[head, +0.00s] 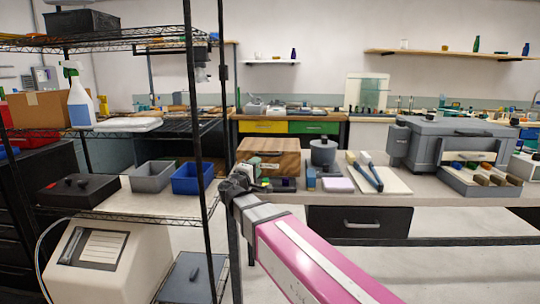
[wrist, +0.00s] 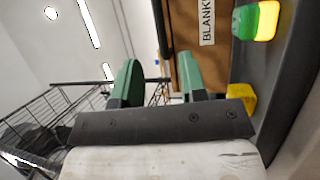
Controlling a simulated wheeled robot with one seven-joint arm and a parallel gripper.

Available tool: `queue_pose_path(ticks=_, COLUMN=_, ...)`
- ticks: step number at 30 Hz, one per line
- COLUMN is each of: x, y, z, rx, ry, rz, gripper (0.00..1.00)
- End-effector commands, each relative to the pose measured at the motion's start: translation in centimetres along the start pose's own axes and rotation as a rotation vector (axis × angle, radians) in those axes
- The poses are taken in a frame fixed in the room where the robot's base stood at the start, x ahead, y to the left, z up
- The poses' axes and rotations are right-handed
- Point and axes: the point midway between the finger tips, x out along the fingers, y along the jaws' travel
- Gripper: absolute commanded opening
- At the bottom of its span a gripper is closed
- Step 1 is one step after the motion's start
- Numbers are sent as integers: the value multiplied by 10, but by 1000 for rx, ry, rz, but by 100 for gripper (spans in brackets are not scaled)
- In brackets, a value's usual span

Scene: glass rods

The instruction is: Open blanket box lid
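The blanket box (head: 268,162) is a brown box on the grey bench, left of centre in the head view. Its lid (head: 270,144) looks shut. In the wrist view the box (wrist: 188,35) shows as a brown face with a white label (wrist: 207,22) reading "BLANK", the rest cut off. My gripper (head: 243,176) is at the box's front left in the head view. In the wrist view my gripper (wrist: 158,74) has two green fingers well apart with nothing between them. The right finger overlaps the box face; whether it touches cannot be told.
A wire shelf rack (head: 190,120) with dark posts stands close on the left of my arm. Right of the box are a grey pot (head: 322,152), brushes (head: 370,172) on a board and a grey case (head: 455,140). A green and yellow object (wrist: 255,20) is near my gripper.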

Motion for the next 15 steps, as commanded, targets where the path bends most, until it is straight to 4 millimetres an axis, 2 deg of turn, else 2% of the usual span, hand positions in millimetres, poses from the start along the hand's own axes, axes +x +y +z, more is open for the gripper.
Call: queue_pose_path(ticks=15, x=84, y=-1, z=-1, rx=0, ry=-2, rz=-1, gripper=39)
